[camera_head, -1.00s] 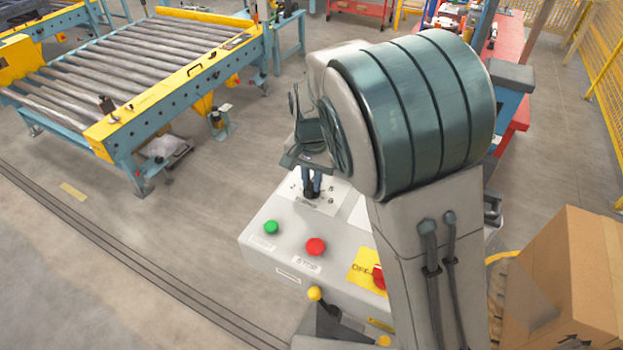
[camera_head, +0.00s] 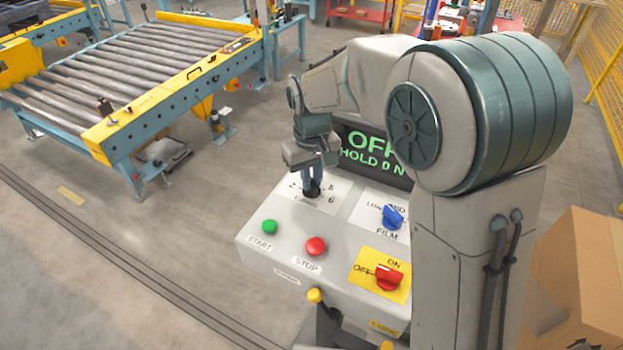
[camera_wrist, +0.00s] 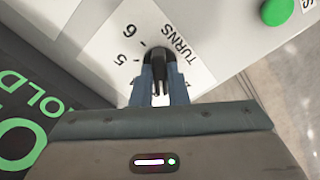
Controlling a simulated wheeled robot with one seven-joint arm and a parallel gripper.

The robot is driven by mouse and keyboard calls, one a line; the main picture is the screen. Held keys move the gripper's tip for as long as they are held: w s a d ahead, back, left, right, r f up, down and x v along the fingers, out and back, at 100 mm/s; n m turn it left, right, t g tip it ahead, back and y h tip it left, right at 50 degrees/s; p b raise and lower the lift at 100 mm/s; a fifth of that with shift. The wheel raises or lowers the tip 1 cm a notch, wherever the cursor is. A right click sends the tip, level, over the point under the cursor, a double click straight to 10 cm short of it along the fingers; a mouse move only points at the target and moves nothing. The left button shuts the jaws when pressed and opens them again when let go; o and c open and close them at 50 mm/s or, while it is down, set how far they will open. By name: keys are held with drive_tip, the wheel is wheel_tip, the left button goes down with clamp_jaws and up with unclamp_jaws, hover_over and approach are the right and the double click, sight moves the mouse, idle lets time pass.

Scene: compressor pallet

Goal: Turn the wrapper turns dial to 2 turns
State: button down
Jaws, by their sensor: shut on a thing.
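The turns dial (camera_head: 312,191) is a dark knob on a white plate on the sloped grey control panel (camera_head: 262,262). My gripper (camera_head: 314,178) comes down on it from above, with its blue fingers shut on the knob. In the wrist view the dial (camera_wrist: 158,66) sits between the two fingertips of my gripper (camera_wrist: 159,78). The word TURNS and the marks 5 and 6 show beside it. The fingers and wrist hide the rest of the scale, and I cannot tell which mark the pointer is at.
A green START button (camera_head: 269,227), a red STOP button (camera_head: 316,246), a blue FILM knob (camera_head: 392,217) and a red OFF/ON switch (camera_head: 388,278) share the panel. A display (camera_head: 372,150) reads OFF and HOLD. A cardboard box (camera_head: 580,275) stands at the right.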

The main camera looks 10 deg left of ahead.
drive_tip(key=n, duration=0.3)
drive_tip(key=shift+r+n, duration=0.1)
drive_tip(key=shift+n, duration=2)
drive_tip(key=c, duration=1.4)
unclamp_jaws()
drive_tip(key=shift+c, duration=0.2)
wheel_tip(320, 180, up, 14)
drive_tip(key=shift+b, duration=0.45)
